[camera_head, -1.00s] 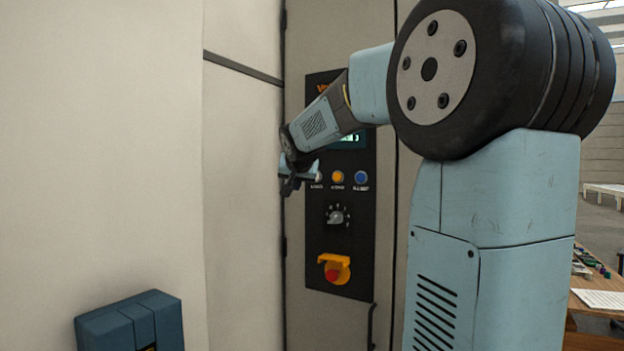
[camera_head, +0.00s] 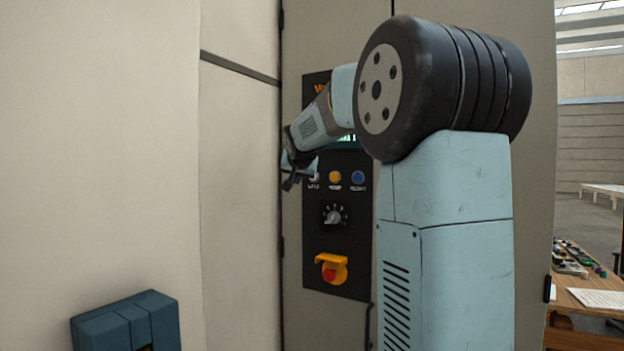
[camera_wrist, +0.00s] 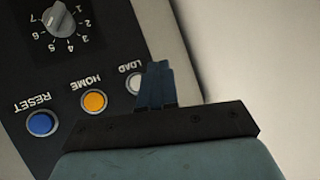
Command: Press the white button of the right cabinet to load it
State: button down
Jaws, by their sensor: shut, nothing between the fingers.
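The cabinet's black control panel (camera_head: 337,232) carries a row of round buttons. The white LOAD button (camera_wrist: 134,83) is at the row's end beside my fingers in the wrist view, and part of it shows in the head view (camera_head: 316,176). The yellow HOME button (camera_head: 335,177) and blue RESET button (camera_head: 358,177) are in the same row. My gripper (camera_wrist: 158,68) is shut and empty, its fingertips next to the white button and partly over its edge. I cannot tell whether they touch it.
A rotary dial (camera_head: 334,215) and a red emergency knob with a yellow guard (camera_head: 331,270) sit lower on the panel. A pale cabinet wall (camera_head: 240,180) stands close on the left. A table with small parts (camera_head: 590,300) is at the far right.

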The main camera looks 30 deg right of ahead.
jog(key=w+d, duration=0.3)
jog(key=d, duration=0.2)
jog(key=shift+w, duration=0.15)
jog(key=shift+d, duration=0.2)
dwell(2.0)
jog(key=shift+w+d, duration=0.2)
jog(key=shift+d, duration=0.05)
jog(key=shift+w+d, duration=0.2)
jog(key=shift+d, duration=0.05)
dwell(0.9)
dwell(0.3)
jog(key=shift+s+a, duration=0.45)
jog(key=shift+a, duration=0.2)
jog(key=shift+s+a+r, duration=0.1)
jog(key=shift+s+a, duration=0.6)
jog(key=shift+a, duration=0.35)
jog(key=shift+s+a, duration=0.7)
jog(key=shift+a, duration=0.3)
jog(key=shift+s, duration=0.1)
